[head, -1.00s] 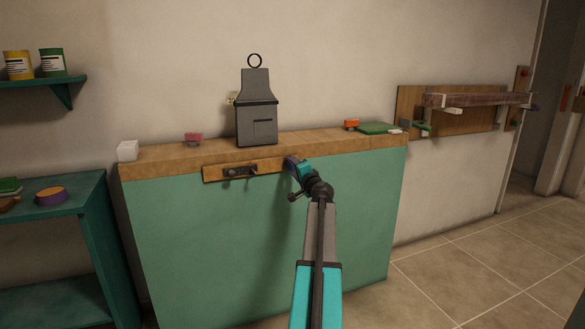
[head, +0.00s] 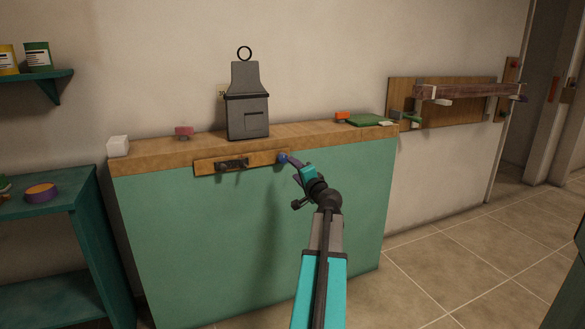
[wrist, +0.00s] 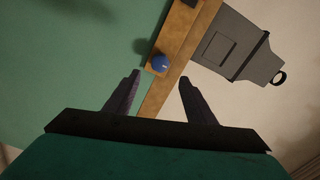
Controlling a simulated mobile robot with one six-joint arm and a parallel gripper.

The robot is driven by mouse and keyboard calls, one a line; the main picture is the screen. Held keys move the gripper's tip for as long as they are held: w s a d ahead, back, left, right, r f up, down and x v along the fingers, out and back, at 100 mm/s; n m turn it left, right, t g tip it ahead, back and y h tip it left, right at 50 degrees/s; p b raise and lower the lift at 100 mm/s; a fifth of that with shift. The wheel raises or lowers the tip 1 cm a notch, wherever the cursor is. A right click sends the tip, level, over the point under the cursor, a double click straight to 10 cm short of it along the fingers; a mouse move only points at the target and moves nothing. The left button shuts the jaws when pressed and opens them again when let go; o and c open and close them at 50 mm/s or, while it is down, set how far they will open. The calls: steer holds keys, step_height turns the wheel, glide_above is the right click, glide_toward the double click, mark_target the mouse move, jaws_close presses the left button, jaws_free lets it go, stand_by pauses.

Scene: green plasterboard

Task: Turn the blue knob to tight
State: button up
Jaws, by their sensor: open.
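The blue knob (head: 283,158) sits at the right end of a wooden strip (head: 205,167) on the front of the green counter. In the wrist view the blue knob (wrist: 160,63) shows a small pale mark on its face. My gripper (head: 293,163) is just right of the knob in the head view. In the wrist view my gripper (wrist: 159,77) is open, its two dark fingers apart. The knob appears just beyond the fingertips, nearer the left one. Nothing is between the fingers, and I cannot tell whether they touch the knob.
A dark latch (head: 232,164) is on the same strip, left of the knob. A grey box with a ring (head: 247,115) stands on the counter top (head: 160,150). A pink block, white block and green book are also there. Floor at right is clear.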

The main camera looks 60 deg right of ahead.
steer(key=shift+v, duration=0.95)
